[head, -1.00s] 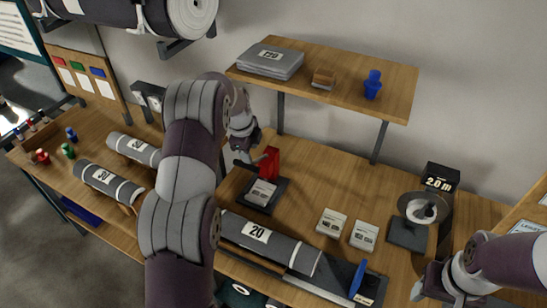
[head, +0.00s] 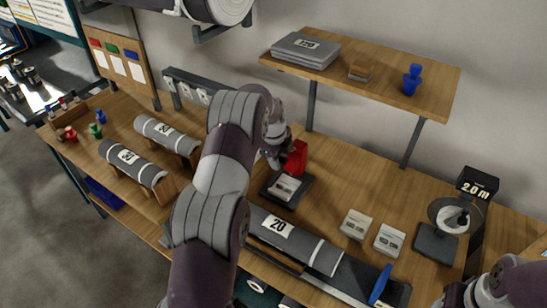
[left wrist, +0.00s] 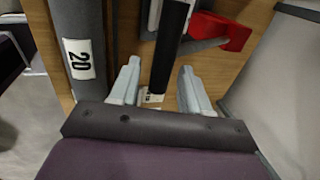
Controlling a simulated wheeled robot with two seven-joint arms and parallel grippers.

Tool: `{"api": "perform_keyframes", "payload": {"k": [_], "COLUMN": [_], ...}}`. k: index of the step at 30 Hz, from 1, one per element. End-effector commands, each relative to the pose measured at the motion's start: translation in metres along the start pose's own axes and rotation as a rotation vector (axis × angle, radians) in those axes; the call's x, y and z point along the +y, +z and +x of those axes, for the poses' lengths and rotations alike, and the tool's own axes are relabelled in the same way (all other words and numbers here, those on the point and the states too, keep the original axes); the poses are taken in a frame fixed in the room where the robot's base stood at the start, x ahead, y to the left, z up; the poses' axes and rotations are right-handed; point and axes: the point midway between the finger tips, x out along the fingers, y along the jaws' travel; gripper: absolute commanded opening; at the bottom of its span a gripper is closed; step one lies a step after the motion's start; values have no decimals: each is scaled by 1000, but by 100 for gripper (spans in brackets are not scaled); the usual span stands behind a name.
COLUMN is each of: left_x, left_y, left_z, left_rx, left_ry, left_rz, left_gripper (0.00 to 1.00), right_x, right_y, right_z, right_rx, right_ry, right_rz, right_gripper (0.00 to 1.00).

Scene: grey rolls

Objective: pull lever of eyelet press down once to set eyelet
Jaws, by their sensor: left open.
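A small grey piece with a pale label lies on that base. My left gripper (head: 274,160) is close to the left of the red body, mostly hidden by its own arm. In the left wrist view its fingers (left wrist: 157,92) are open, with a dark bar (left wrist: 170,45) between them in the picture. The bar may be the lever; contact cannot be told. Red of the press shows at upper right. My right gripper (head: 468,292) is partly cut off at lower right.
A grey roll marked 20 (head: 278,227) lies in front of the press. A shelf (head: 385,80) hangs behind. More rolls (head: 132,162) lie left.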

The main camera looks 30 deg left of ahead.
Motion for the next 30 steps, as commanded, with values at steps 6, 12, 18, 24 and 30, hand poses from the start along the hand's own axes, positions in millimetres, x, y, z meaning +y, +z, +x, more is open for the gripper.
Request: {"api": "perform_keyframes", "payload": {"k": [6,12,18,24,30], "left_x": [0,0,5,11,12], "left_y": [0,0,0,0,0], "left_z": [0,0,7,13,13], "left_rx": [0,0,-1,0,0], "left_ry": [0,-1,-1,1,1], "left_rz": [0,0,0,0,0], "left_gripper": [11,11,11,11,11], "right_x": [0,0,0,0,0], "right_y": [0,0,1,2,2], "right_z": [0,0,8,15,14], "right_rx": [0,0,0,0,0], "right_ry": [0,0,0,0,0], "right_rz": [0,0,0,0,0], "right_gripper": [54,54,54,54,54]}}
